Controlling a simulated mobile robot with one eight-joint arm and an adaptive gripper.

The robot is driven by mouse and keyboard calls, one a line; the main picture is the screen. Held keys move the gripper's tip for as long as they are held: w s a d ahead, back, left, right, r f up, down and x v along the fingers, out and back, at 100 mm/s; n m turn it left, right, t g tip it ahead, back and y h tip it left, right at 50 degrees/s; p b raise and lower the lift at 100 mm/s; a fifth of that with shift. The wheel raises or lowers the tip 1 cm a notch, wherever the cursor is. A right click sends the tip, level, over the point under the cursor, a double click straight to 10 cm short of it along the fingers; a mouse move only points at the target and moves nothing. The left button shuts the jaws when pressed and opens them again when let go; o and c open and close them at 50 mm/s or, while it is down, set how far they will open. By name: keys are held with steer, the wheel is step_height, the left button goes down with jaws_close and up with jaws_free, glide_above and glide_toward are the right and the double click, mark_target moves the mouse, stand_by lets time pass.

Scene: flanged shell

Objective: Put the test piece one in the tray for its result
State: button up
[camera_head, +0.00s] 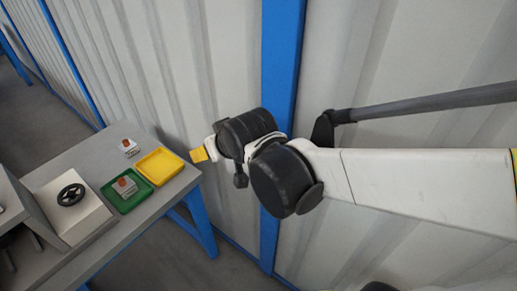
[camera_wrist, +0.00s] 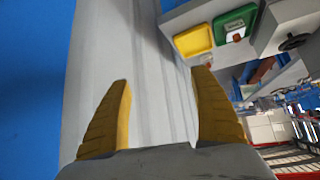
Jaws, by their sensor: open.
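Two alike pieces, each a pale block with an orange-red part, show in the head view; I cannot tell which is test piece one. One piece (camera_head: 130,147) stands on the grey table behind the trays. The other piece (camera_head: 124,186) sits in the green tray (camera_head: 112,200). The yellow tray (camera_head: 160,167) beside it is empty. In the wrist view are the yellow tray (camera_wrist: 193,41), the green tray (camera_wrist: 221,36) with its piece, and the loose piece (camera_wrist: 204,60), partly hidden by a finger. My gripper (camera_wrist: 162,78) is open and empty, off the table's right end (camera_head: 198,155).
A machine with a black handwheel (camera_head: 71,194) stands on the table (camera_head: 80,150) left of the green tray. A ribbed pale wall (camera_head: 140,60) with blue posts (camera_head: 283,60) runs close behind my arm. The floor right of the table looks clear.

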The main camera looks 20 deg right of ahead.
steer(key=s+d+m+g+h, duration=0.1)
steer(key=s+d+m+g, duration=0.1)
steer(key=s+d, duration=0.8)
steer(key=s, duration=0.4)
steer(key=shift+s+d+r+h, duration=0.25)
steer(key=shift+s+r+h, duration=0.05)
steer(key=shift+r+h, duration=0.1)
